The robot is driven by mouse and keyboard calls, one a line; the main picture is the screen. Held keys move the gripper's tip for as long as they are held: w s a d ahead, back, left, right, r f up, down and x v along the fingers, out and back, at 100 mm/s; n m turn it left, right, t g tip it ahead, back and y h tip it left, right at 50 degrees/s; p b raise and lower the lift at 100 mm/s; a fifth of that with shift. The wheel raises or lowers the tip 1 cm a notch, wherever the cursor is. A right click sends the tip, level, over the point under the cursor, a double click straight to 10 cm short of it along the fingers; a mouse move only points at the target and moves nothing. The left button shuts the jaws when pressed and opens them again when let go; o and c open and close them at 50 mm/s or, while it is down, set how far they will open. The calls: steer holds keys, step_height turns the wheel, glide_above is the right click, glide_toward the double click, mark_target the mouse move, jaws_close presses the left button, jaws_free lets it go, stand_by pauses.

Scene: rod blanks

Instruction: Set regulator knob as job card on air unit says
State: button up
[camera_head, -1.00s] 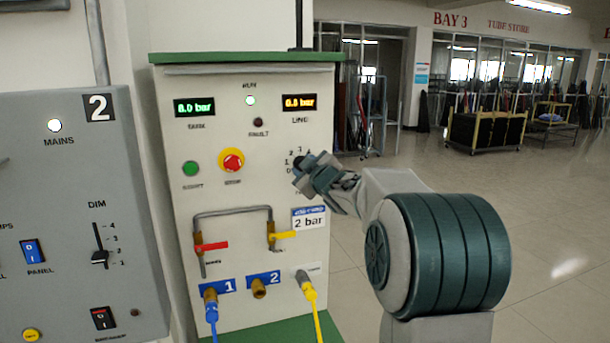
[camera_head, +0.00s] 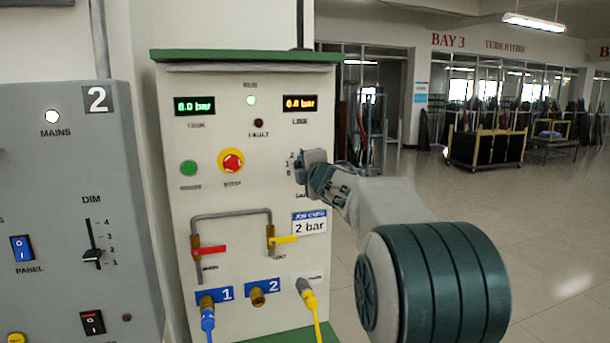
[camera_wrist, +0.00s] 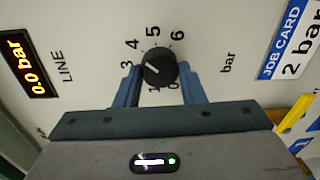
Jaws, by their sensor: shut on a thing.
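My gripper (camera_wrist: 158,76) is shut on the black regulator knob (camera_wrist: 160,62), with one blue-grey finger on each side. In the head view my gripper (camera_head: 310,170) covers the knob. The job card (camera_head: 309,223) reads 2 bar and also shows in the wrist view (camera_wrist: 292,45). The amber line display (camera_head: 300,104) seems to read 0.4 bar in the head view; in the wrist view (camera_wrist: 27,62) it looks like 0.0.
The air unit (camera_head: 255,180) has a green tank display (camera_head: 194,106) at 8.0 bar, a red stop button (camera_head: 231,161), a red-handled valve (camera_head: 208,251) and a yellow-handled valve (camera_head: 283,240) below. A grey panel (camera_head: 75,180) stands left.

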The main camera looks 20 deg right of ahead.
steer(key=shift+f+n+h+b, duration=0.15)
steer(key=shift+n+h+b, duration=0.2)
steer(key=shift+n+b, duration=2.45)
steer(key=shift+f+n+h+b, duration=0.25)
steer(key=shift+n+b, duration=0.65)
steer(key=shift+n, duration=3.7)
steer(key=shift+r+t, duration=0.15)
steer(key=shift+t, duration=0.15)
steer(key=o, duration=1)
steer(key=shift+a, duration=0.1)
steer(key=shift+s, duration=0.1)
